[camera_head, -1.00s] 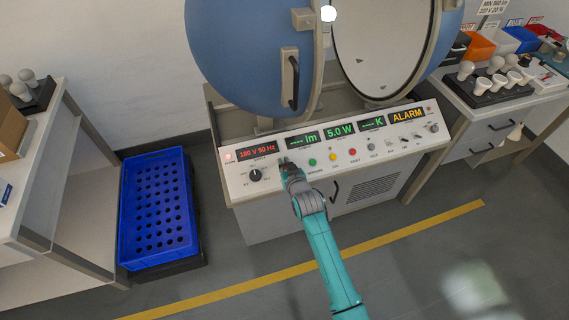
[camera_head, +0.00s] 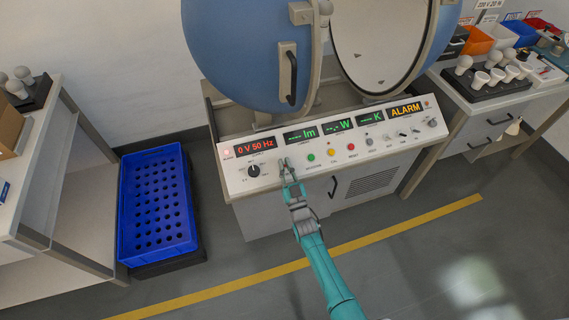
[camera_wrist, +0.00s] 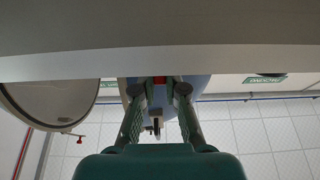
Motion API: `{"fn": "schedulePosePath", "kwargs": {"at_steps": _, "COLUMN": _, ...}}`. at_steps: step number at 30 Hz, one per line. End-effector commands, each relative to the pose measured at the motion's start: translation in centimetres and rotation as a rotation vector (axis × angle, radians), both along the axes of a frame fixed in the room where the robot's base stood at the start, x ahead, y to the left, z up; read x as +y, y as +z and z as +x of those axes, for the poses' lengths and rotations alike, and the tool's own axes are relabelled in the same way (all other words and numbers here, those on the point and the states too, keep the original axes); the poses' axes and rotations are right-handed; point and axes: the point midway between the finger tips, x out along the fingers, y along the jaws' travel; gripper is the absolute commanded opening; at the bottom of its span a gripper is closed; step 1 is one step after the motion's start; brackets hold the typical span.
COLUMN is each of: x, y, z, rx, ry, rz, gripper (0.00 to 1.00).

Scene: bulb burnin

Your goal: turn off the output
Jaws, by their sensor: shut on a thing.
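My gripper (camera_head: 287,166) is at the panel there and covers most of the switch. In the wrist view, the fingertips of my gripper (camera_wrist: 161,88) stand on either side of a small red piece (camera_wrist: 160,79) at the panel edge. The green displays (camera_head: 300,135) show dashes for lm, W and K. The ALARM display (camera_head: 405,109) is lit amber.
The blue sphere (camera_head: 235,50) stands open behind. A blue crate (camera_head: 124,215) is on the floor at left.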

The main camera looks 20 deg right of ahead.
Motion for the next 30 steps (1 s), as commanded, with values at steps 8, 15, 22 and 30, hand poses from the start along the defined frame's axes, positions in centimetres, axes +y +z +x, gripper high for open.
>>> {"fn": "schedulePosePath", "kwargs": {"at_steps": 8, "x": 0.0, "y": -0.51, "z": -0.28, "rx": -0.147, "ry": 0.0, "rz": 0.0, "gripper": 0.0}}
{"fn": "schedulePosePath", "kwargs": {"at_steps": 15, "x": 0.0, "y": -0.69, "z": -0.49, "rx": -0.236, "ry": 0.0, "rz": 0.0, "gripper": 0.0}}
{"fn": "schedulePosePath", "kwargs": {"at_steps": 22, "x": 0.0, "y": -0.77, "z": -0.59, "rx": -0.287, "ry": 0.0, "rz": 0.0, "gripper": 0.0}}
{"fn": "schedulePosePath", "kwargs": {"at_steps": 30, "x": 0.0, "y": -0.84, "z": -0.69, "rx": -0.309, "ry": 0.0, "rz": 0.0, "gripper": 0.0}}
